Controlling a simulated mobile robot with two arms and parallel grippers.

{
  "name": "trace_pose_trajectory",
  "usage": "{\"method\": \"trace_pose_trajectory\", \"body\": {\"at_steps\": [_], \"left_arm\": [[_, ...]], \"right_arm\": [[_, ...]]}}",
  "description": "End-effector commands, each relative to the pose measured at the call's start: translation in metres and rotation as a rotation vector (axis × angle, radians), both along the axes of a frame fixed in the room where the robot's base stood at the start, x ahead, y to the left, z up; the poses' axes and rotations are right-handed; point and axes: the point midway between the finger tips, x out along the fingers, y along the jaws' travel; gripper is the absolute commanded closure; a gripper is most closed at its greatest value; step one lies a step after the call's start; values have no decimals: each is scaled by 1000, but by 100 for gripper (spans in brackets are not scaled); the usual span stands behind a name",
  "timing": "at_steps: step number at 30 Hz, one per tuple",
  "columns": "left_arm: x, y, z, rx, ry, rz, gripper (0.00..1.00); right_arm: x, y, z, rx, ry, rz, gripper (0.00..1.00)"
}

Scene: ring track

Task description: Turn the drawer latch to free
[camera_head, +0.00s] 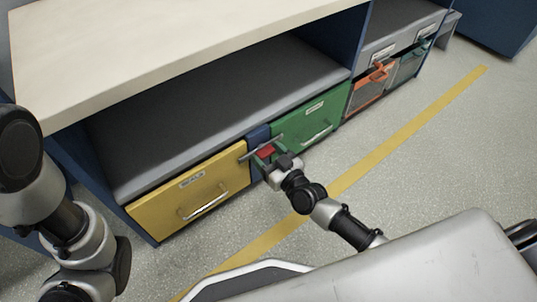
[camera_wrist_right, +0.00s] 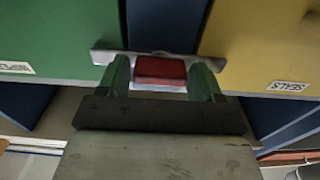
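The drawer latch is a metal bar (camera_wrist_right: 156,61) with a red block-shaped handle (camera_wrist_right: 160,71). It lies across the blue divider and overlaps the edges of both the green drawer (camera_head: 305,119) and the yellow drawer (camera_head: 190,193). The red handle also shows in the head view (camera_head: 266,151). My right gripper (camera_wrist_right: 161,76) is at the latch, its two green fingers on either side of the red handle.
Both drawers look closed under a grey shelf (camera_head: 235,95) and a pale worktop (camera_head: 150,45). Orange (camera_head: 368,89) and teal (camera_head: 409,66) bins stand farther right. A yellow floor line (camera_head: 410,125) runs before the cabinet. The floor there is clear.

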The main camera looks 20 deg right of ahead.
Motion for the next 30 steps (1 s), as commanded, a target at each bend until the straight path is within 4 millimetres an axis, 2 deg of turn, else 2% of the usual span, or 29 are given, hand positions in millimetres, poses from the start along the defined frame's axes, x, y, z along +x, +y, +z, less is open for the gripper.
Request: {"method": "trace_pose_trajectory", "body": {"at_steps": [1, 10, 20, 30], "left_arm": [[0, 0, 0, 0, 0, 0, 57], [0, 0, 0, 0, 0, 0, 57], [0, 0, 2, 0, 1, 0, 57], [0, 0, 11, 0, 2, 0, 57]], "right_arm": [[0, 0, 0, 0, 0, 0, 42], [0, 0, 0, 0, 0, 0, 87], [0, 0, 0, 47, 17, 0, 87], [-1, 0, 1, 270, 99, 1, 87]]}}
